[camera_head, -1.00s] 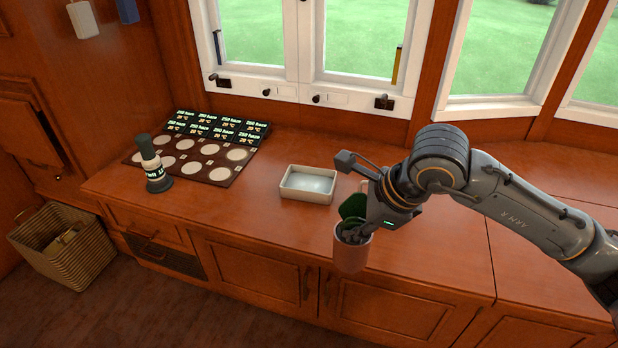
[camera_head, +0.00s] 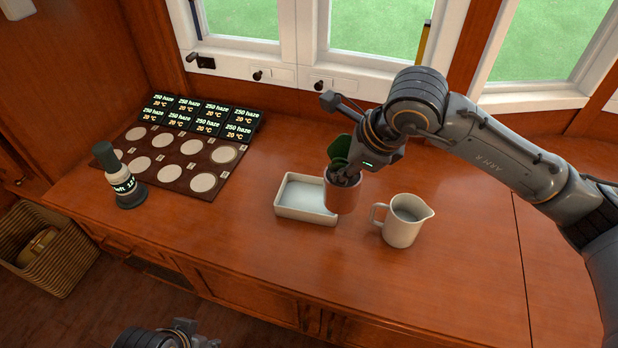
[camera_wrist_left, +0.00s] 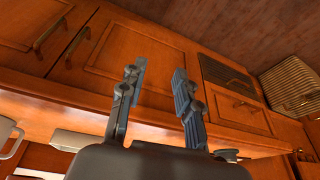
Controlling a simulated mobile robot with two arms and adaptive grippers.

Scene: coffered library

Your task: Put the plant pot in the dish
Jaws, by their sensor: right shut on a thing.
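The plant pot (camera_head: 342,197) is pinkish terracotta with a green leafy plant (camera_head: 339,150). My right gripper (camera_head: 345,178) is shut on it and holds it over or just in front of the right end of the dish; which of these I cannot tell. The dish (camera_head: 290,208) is a shallow white rectangular tray on the wooden counter, its right end partly hidden by the pot. My left gripper (camera_wrist_left: 157,92) is open and empty in the left wrist view, fingers apart, with cabinet fronts beyond. Part of my left arm shows at the bottom of the head view.
A white jug (camera_head: 402,222) stands on the counter right of the pot. A wicker basket (camera_head: 50,250) is on the floor. The counter's right part is clear.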

